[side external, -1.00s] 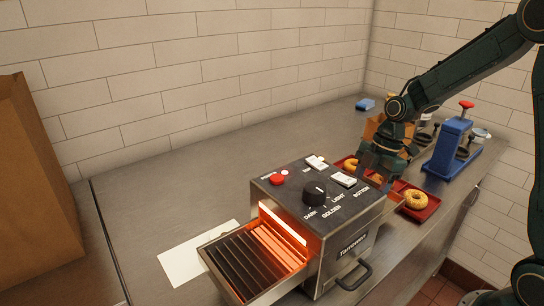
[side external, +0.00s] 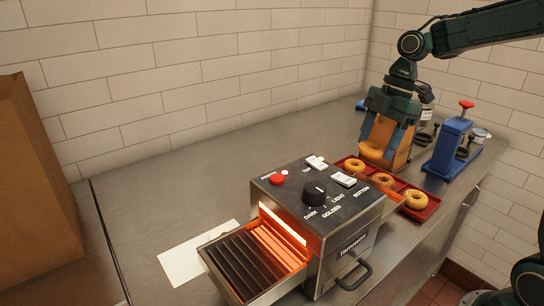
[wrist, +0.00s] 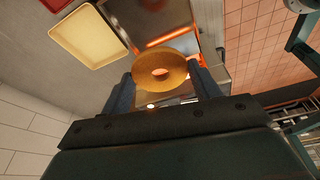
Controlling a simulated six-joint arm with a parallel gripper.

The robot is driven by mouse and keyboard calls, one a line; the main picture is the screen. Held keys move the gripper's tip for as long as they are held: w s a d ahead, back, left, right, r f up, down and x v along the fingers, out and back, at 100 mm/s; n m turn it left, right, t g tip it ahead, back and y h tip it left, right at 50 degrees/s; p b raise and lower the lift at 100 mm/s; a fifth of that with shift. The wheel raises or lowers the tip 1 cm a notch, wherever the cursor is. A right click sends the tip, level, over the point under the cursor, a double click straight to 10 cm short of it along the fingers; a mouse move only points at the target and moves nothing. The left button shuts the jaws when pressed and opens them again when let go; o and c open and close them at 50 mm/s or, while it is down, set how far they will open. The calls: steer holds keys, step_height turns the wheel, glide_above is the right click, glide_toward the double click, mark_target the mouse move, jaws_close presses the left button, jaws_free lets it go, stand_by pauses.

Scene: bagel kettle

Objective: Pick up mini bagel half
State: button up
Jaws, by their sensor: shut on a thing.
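My gripper (side external: 383,140) is above the far side of the toaster, its fingers pointing down. It is shut on a mini bagel half (side external: 371,152), golden brown and held clear of the counter. In the wrist view the bagel half (wrist: 162,72) sits between the two fingers (wrist: 163,88), its centre hole showing. Three more bagel pieces rest on a red tray (side external: 433,208) below: one at the left (side external: 354,165), one in the middle (side external: 385,180) and one at the right (side external: 416,199).
The toaster (side external: 342,228) stands in front, glowing inside, with a slatted chute (side external: 245,268) at its left. A blue stand with a red knob (side external: 447,150) is at right. The counter at left is mostly clear.

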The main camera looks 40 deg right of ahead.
step_height(320, 180, up, 7)
steer(key=shift+f, duration=0.2)
stand_by(0.4)
stand_by(0.6)
steer(key=w+a+f+m+t+h, duration=0.1)
steer(key=w+a+f+m, duration=0.3)
steer(key=w, duration=0.3)
steer(key=w+a+f+m+t+h, duration=0.1)
steer(key=w+a+f+m, duration=0.2)
steer(key=w+f+m, duration=0.4)
steer(key=a+f+n+g, duration=0.1)
steer(key=a+n, duration=0.4)
steer(key=a, duration=0.6)
steer(key=a+f+n+g+y, duration=0.1)
steer(key=a+f+n, duration=0.3)
steer(key=a, duration=0.6)
steer(key=a+f+n+g, duration=0.1)
steer(key=a+f+n, duration=0.1)
steer(key=a+n, duration=0.4)
steer(key=shift+w+a+f+y, duration=0.1)
steer(key=shift+a+f+y, duration=0.05)
steer(key=shift+a, duration=0.8)
steer(key=shift+w+a+f+y, duration=0.1)
steer(key=shift+w+a, duration=0.05)
steer(key=shift+a, duration=0.8)
steer(key=shift+w+a+f+y, duration=0.1)
steer(key=shift+a+f+y, duration=0.05)
steer(key=shift+a, duration=0.8)
steer(key=shift+s+a+f, duration=0.2)
steer(key=shift+a, duration=0.3)
